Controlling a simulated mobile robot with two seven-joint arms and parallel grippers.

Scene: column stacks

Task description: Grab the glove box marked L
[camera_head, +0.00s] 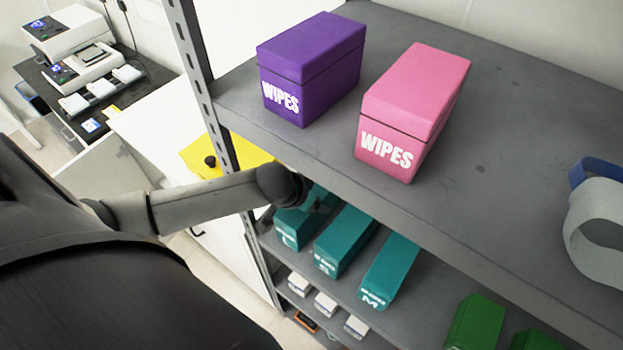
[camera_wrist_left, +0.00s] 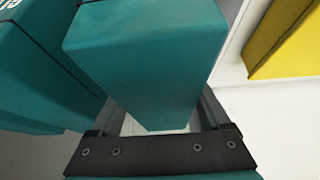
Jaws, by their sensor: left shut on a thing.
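Three teal glove boxes stand in a row on the middle shelf in the head view. The left one (camera_head: 293,229) is partly covered by my left gripper (camera_head: 312,203); its front mark is small and looks like an L. The middle box (camera_head: 343,241) seems marked S and the right box (camera_head: 389,272) M. In the left wrist view a teal box (camera_wrist_left: 150,55) sits between the two fingers of my left gripper (camera_wrist_left: 157,112), which is shut on it. Another teal box (camera_wrist_left: 45,75) is beside it on the left.
The top shelf (camera_head: 500,140), holding purple (camera_head: 305,75) and pink (camera_head: 410,115) wipes boxes, overhangs the teal row. Its metal upright (camera_head: 200,75) stands close to my left arm. A yellow object (camera_head: 235,152) is behind. Green boxes (camera_head: 475,322) are at the right.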

